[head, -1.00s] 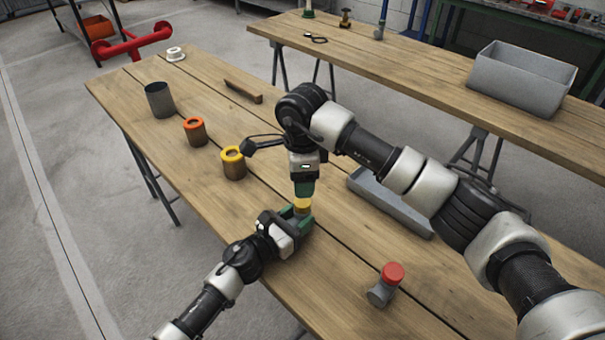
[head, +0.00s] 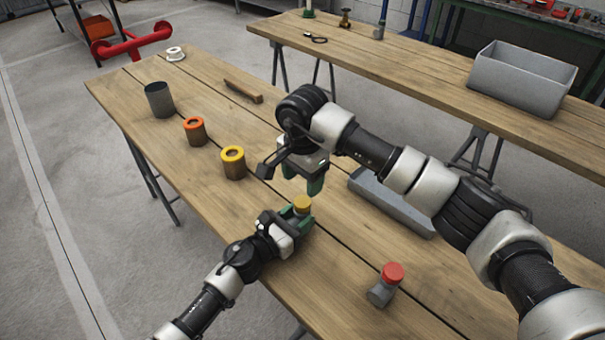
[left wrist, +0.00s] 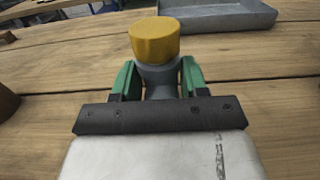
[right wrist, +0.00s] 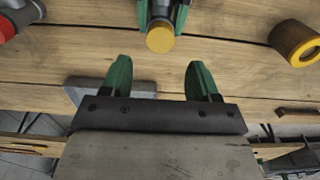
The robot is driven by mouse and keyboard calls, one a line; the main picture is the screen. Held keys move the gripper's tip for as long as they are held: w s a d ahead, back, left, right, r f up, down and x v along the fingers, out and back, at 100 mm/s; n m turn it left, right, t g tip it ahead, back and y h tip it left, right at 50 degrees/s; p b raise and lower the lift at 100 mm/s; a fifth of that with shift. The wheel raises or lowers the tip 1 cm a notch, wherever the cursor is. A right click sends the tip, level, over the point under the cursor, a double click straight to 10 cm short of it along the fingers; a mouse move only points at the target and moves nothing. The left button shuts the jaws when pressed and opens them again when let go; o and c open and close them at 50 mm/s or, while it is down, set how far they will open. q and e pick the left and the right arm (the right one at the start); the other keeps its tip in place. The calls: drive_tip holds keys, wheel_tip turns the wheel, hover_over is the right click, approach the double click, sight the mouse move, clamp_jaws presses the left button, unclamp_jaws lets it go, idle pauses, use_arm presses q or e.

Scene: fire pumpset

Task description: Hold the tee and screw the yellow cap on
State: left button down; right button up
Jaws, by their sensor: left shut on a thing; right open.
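The yellow cap (head: 302,203) sits on top of the grey tee (left wrist: 158,78), which stands upright. In the left wrist view the cap (left wrist: 154,40) covers the tee's upper end and looks slightly tilted. My left gripper (head: 300,216) is shut on the tee, with green fingers on both sides of its body. My right gripper (head: 301,183) is open and empty, just above and behind the cap. In the right wrist view the cap (right wrist: 160,40) lies beyond the open fingertips (right wrist: 155,75), apart from them. The tee's lower part is hidden.
A yellow-rimmed pot (head: 233,163), an orange-rimmed pot (head: 194,131) and a dark grey cup (head: 159,100) stand at left. A grey tray (head: 392,204) lies behind under my right arm.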

sight(302, 202)
wheel_tip(302, 202, down, 7)
drive_tip(key=shift+f, duration=0.1)
idle(0.3)
drive_tip(key=c, duration=0.9)
drive_tip(key=m, duration=0.5)
drive_tip(key=shift+m, duration=0.4)
drive_tip(key=m, duration=1.2)
drive_tip(key=shift+m, duration=0.4)
drive_tip(key=m, duration=0.6)
drive_tip(key=o, duration=1)
